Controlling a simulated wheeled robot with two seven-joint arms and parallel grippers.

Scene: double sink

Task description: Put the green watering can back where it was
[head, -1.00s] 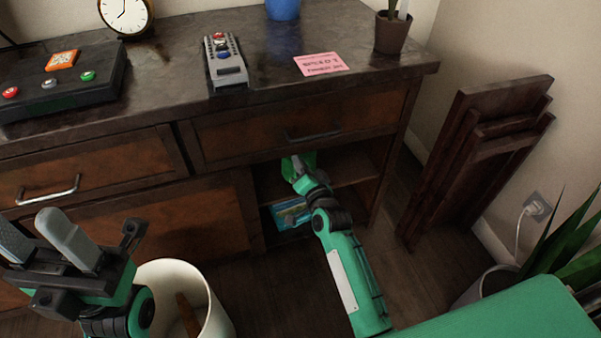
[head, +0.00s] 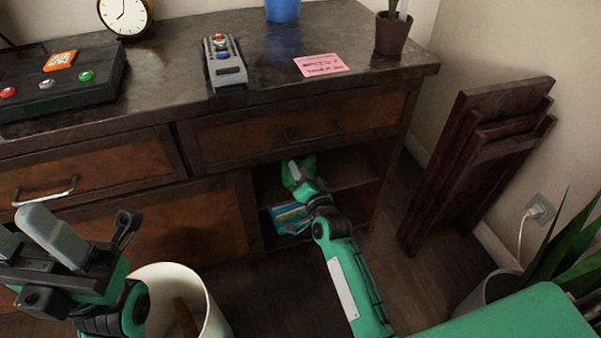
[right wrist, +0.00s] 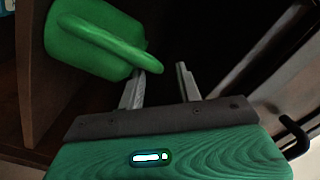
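The green watering can (head: 308,163) is inside the open lower cabinet compartment, partly hidden by my right gripper (head: 297,172). In the right wrist view, the can (right wrist: 90,38) is at the upper left, and its curved handle reaches toward the fingers. My right gripper (right wrist: 161,82) is open there with a clear gap between its fingers. The handle's end is close to the left finger; I cannot tell whether they touch. My left gripper (head: 42,240) is at the lower left of the head view, open and empty, away from the can.
The cabinet shelf (head: 350,172) has a blue-green packet (head: 290,217) below it. A closed drawer (head: 300,130) is above the compartment. A white bin (head: 165,275) stands in front of the cabinet. Folded wooden boards (head: 470,160) lean against the wall at right.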

